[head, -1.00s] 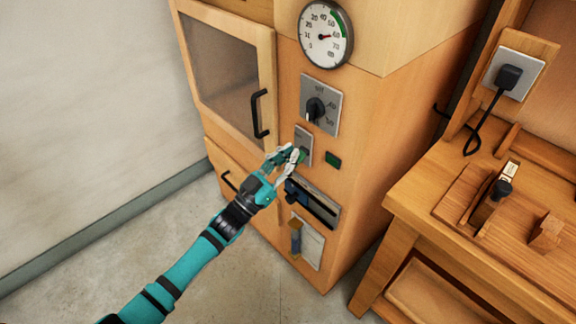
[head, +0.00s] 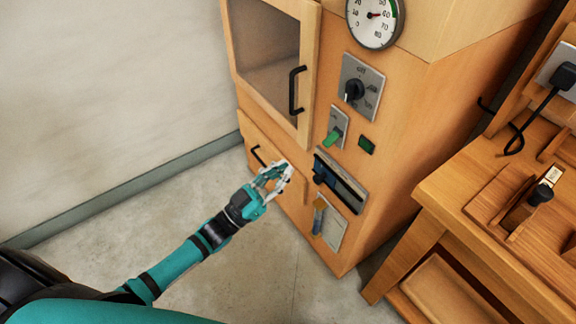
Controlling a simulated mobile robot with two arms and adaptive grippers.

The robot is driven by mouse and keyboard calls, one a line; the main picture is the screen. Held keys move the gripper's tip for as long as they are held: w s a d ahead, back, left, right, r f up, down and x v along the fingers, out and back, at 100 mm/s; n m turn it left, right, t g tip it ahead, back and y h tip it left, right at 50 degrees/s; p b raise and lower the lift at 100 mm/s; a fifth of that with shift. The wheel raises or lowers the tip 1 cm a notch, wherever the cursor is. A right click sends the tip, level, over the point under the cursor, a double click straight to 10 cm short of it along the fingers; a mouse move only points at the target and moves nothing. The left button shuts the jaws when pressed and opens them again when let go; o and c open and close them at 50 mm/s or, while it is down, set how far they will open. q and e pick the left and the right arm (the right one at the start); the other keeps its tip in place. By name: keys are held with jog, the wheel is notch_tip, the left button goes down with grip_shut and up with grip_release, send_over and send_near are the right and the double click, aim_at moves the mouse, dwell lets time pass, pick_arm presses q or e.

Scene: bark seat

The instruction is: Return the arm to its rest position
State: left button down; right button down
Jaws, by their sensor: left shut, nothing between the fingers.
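My left arm (head: 185,258) comes in from the lower left, teal with black bands. My left gripper (head: 284,172) is shut and empty. In the picture it lies in front of the cabinet's lower drawer, left of the slider panel, apart from the controls. My right gripper is not in view.
A wooden bench (head: 440,190) stands at the right, with a plug (head: 562,76) and cord above it. The cabinet door (head: 308,70) has a black handle (head: 296,90). Bare floor (head: 275,270) lies open below my left gripper. A pale wall is at the left.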

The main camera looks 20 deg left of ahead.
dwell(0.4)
